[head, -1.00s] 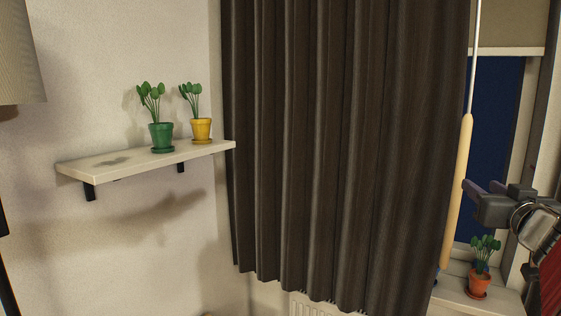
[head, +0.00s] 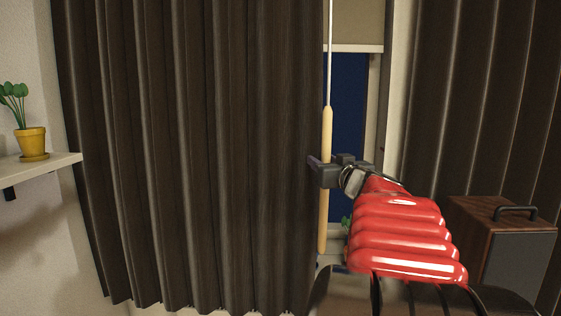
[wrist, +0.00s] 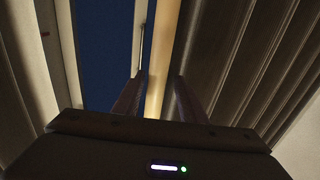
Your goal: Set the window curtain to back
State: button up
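A dark brown window curtain (head: 190,150) hangs in straight folds, with its right edge at the draw wand. The pale wooden wand (head: 326,135) hangs upright from a thin white rod beside that edge. My gripper (head: 318,170) is at the wand's middle, its fingertips overlapping it in the head view. In the wrist view the wand (wrist: 158,70) passes between my two fingers (wrist: 162,88). The fingers stand apart, with a narrow gap visible beside the wand; contact is not clear. Dark blue window glass (head: 347,100) shows right of the wand.
A second dark curtain (head: 470,100) hangs at the right, behind a wooden box with a handle (head: 480,215). A shelf (head: 60,165) with a yellow potted plant (head: 30,140) is at the left. Another plant is mostly hidden behind my arm.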

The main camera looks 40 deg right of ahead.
jog(key=shift+s+d, duration=0.1)
jog(key=shift+s, duration=0.05)
jog(key=shift+c, duration=0.2)
jog(key=shift+c, duration=0.6)
grip_shut()
